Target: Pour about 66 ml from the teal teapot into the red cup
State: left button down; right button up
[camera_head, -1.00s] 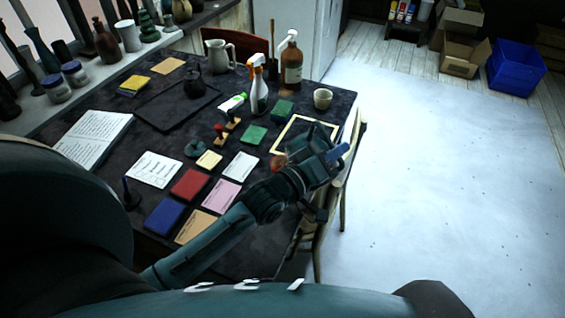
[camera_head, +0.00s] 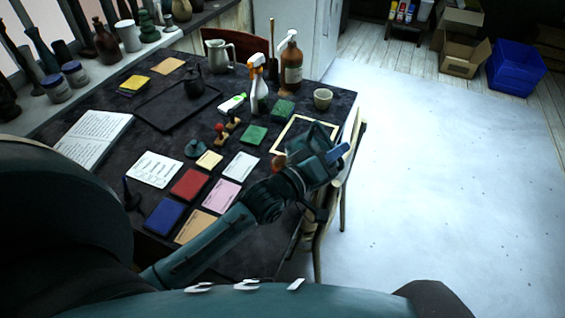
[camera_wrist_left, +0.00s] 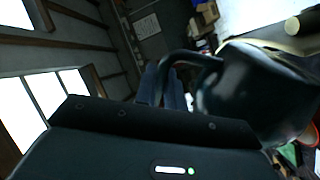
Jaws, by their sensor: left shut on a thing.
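The teal teapot (camera_head: 309,138) hangs from my left gripper (camera_head: 338,155) above the right side of the table. My left gripper is shut on its handle, and the arm hides part of the pot. In the left wrist view the teapot (camera_wrist_left: 258,95) shows large and dark, with the blue fingers (camera_wrist_left: 165,86) at its curved handle. The red cup (camera_head: 278,162) stands just left of the gripper in the head view, partly hidden by my arm. I cannot see its inside or any stream of liquid. My right gripper is out of view.
A framed board (camera_head: 296,125) lies behind the teapot, with a pale cup (camera_head: 322,98) beyond. Cards and pads cover the table's middle. A chair (camera_head: 345,190) stands at the right edge.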

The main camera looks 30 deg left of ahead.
pick_arm(q)
jog(key=shift+r, duration=0.1)
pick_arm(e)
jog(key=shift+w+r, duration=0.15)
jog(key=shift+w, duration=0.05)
pick_arm(q)
jog(key=shift+s+d+f+m, duration=0.15)
jog(key=shift+d+f+m, duration=0.15)
jog(key=shift+m, duration=0.4)
jog(key=s+d+f+m+b, duration=0.2)
jog(key=d+f+m, duration=0.4)
jog(key=f+m, duration=0.3)
jog(key=shift+s+d+m+b, duration=0.2)
jog(key=shift+m+b, duration=0.2)
jog(key=shift+b, duration=0.3)
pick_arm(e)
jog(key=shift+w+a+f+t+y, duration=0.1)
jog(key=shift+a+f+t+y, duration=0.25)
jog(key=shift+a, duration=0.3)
pick_arm(q)
jog(key=shift+r, duration=0.1)
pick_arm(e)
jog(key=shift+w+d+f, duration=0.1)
